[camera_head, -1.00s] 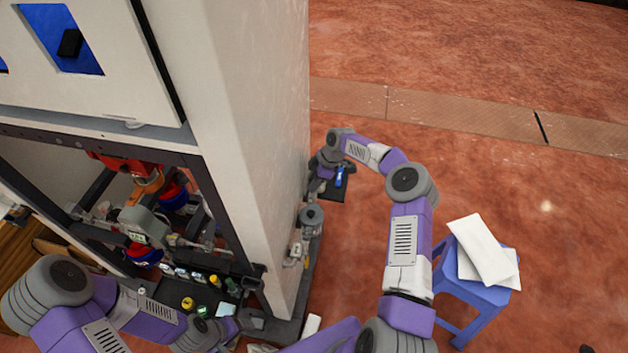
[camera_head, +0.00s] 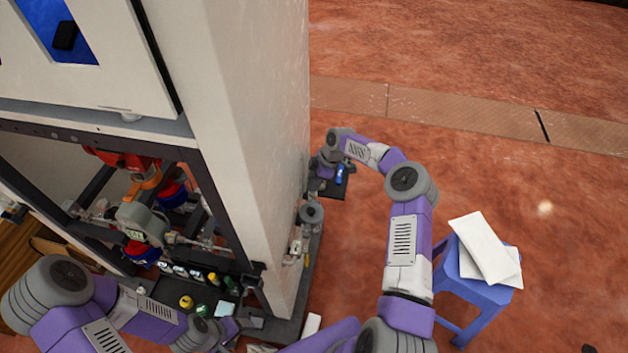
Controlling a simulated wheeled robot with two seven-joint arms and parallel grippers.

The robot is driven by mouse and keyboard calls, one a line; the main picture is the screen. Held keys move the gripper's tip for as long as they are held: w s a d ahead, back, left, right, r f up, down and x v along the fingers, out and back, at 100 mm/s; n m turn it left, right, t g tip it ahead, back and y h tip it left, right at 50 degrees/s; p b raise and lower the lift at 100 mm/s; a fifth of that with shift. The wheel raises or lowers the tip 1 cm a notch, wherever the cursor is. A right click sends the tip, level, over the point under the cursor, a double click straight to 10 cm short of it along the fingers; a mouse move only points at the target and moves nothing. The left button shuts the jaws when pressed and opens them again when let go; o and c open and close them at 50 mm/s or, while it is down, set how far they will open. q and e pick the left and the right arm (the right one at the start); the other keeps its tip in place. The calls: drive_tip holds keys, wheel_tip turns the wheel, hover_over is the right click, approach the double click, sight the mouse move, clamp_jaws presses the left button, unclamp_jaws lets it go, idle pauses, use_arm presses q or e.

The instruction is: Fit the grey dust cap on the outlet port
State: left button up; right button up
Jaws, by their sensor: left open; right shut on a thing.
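My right gripper (camera_head: 319,187) is at the right side of the tall white cabinet (camera_head: 255,130), at the end of the arm that reaches out over the floor. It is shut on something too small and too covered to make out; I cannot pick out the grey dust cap. Just below it, a round grey fitting (camera_head: 311,212) and a small pale valve (camera_head: 296,247) are on the cabinet's side. I cannot tell which part is the outlet port. My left gripper (camera_head: 226,330) is low at the bottom of the view, open, near small items on the dark shelf; its fingers are hard to see.
The open cabinet bay holds a red and orange unit (camera_head: 140,172), a grey gauge (camera_head: 140,222) and dark frame bars. Several small bottles (camera_head: 187,301) stand below it. A blue stool (camera_head: 478,290) with white sheets (camera_head: 482,248) stands at right. The red floor behind is clear.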

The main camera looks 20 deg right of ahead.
drive_tip(key=o, duration=1.3)
drive_tip(key=shift+r, duration=0.1)
drive_tip(key=shift+r+p, duration=1.45)
drive_tip(key=shift+r, duration=1.45)
